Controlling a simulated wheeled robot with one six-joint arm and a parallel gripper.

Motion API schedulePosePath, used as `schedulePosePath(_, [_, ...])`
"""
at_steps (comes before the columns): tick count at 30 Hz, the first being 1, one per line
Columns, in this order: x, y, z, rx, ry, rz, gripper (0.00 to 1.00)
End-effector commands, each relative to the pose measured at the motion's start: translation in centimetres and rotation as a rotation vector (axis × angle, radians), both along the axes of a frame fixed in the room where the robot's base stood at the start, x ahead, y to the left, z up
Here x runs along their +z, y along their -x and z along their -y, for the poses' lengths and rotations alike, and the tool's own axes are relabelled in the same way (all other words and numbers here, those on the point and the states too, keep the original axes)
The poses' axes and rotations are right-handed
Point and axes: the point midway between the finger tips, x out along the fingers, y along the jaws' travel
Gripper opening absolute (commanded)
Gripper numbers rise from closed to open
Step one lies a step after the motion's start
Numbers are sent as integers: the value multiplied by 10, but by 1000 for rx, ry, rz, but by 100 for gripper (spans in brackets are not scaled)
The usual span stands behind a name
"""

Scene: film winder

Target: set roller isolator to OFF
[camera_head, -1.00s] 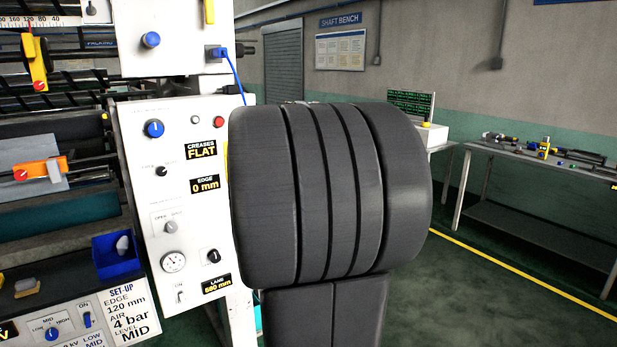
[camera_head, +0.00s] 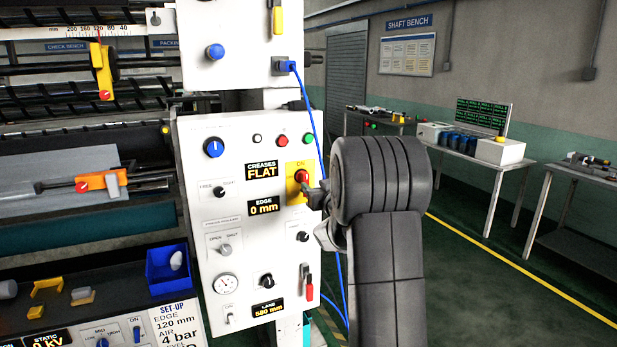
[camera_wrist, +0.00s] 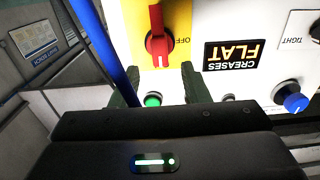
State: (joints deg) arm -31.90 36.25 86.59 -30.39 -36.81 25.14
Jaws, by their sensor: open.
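A red rotary handle on a yellow plate (camera_head: 292,190), the likely roller isolator, sits on the white panel's right side. "ON" shows above it in the head view. The red handle (camera_wrist: 158,40) stands roughly upright in the wrist view, with "OFF" to its right; that view shows the panel upside down. My gripper (camera_head: 316,196) is close to the plate's lower right in the head view. In the wrist view my gripper's jaws (camera_wrist: 158,88) are apart and empty, just short of the handle, with the green button (camera_wrist: 152,100) showing between them.
The panel also bears a red button (camera_head: 282,140), a blue knob (camera_head: 214,147), a "CREASES FLAT" display (camera_head: 261,171) and a red-handled lever (camera_head: 309,287). A blue cable (camera_wrist: 112,45) hangs close beside the jaws. Floor to the right is clear up to the benches.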

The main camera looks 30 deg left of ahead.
Motion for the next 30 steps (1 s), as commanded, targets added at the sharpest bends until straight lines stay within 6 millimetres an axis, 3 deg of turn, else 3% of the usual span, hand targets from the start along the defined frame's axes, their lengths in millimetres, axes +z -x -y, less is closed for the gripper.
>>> schedulePosePath(9, [1, -32, -38, 0, 0, 0, 42])
schedulePosePath(23, [0, -40, -47, -2, 0, 0, 42])
schedulePosePath(30, [0, -40, -46, -1, 0, 0, 0])
